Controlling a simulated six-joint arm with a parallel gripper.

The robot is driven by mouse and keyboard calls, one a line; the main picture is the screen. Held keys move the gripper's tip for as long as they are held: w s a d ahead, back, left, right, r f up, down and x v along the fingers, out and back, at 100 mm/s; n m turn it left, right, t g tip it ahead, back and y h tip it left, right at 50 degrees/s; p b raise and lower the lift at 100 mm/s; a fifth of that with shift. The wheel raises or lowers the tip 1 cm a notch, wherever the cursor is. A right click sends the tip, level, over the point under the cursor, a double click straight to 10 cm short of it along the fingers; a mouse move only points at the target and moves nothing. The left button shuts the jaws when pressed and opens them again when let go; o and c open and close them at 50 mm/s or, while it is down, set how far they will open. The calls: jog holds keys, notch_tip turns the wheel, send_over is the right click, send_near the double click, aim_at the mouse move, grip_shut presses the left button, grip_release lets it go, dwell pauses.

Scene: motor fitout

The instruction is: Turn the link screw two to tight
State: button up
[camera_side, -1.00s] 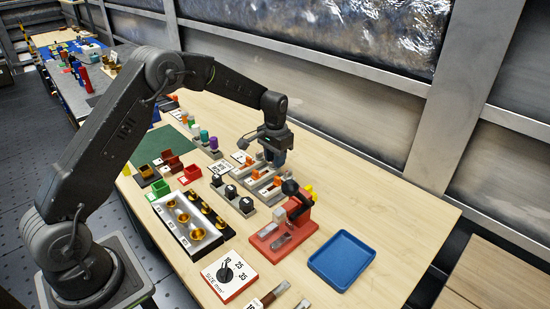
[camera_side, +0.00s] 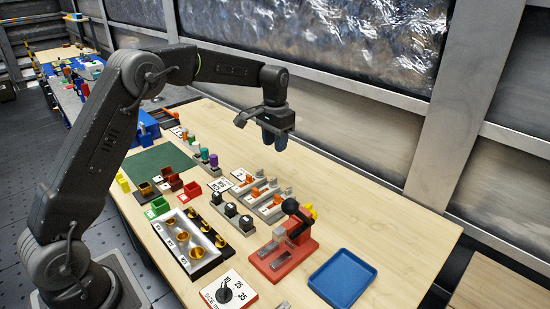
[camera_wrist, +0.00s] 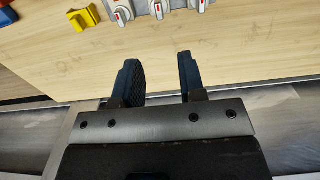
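My gripper (camera_side: 274,140) is raised above the bench near its back edge, with its fingers pointing down. In the wrist view my gripper (camera_wrist: 157,58) has its two dark fingers apart, with nothing between them. Below it in the side view is a grey block set with orange parts (camera_side: 257,193) and grey knobs. The wrist view shows the near ends of three grey-white knobs with red marks (camera_wrist: 158,9) at the top edge, clear of the fingers. I cannot tell which is link screw two, or how tight any screw is.
A red press fixture (camera_side: 284,250) with a black ball knob and a blue tray (camera_side: 342,278) stand to the right. A yellow piece (camera_wrist: 83,18) lies near the knobs. Black-topped dials (camera_side: 231,210) and a brass-cup tray (camera_side: 205,262) are nearer. Bare wood lies beneath the fingers.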

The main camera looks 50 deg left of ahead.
jog(key=shift+r, duration=1.1)
jog(key=s+d+r+t, duration=0.1)
jog(key=s+d+r, duration=0.2)
jog(key=s+r, duration=0.35)
jog(key=s+d+r+t, duration=0.2)
jog(key=s+d+r, duration=0.15)
jog(key=s, duration=0.55)
jog(key=s+d+f+t, duration=0.1)
jog(key=s, duration=0.7)
jog(key=s+d+f+t, duration=0.1)
jog(key=s+d+f, duration=0.1)
jog(key=s, duration=0.7)
jog(key=shift+s+t, duration=0.3)
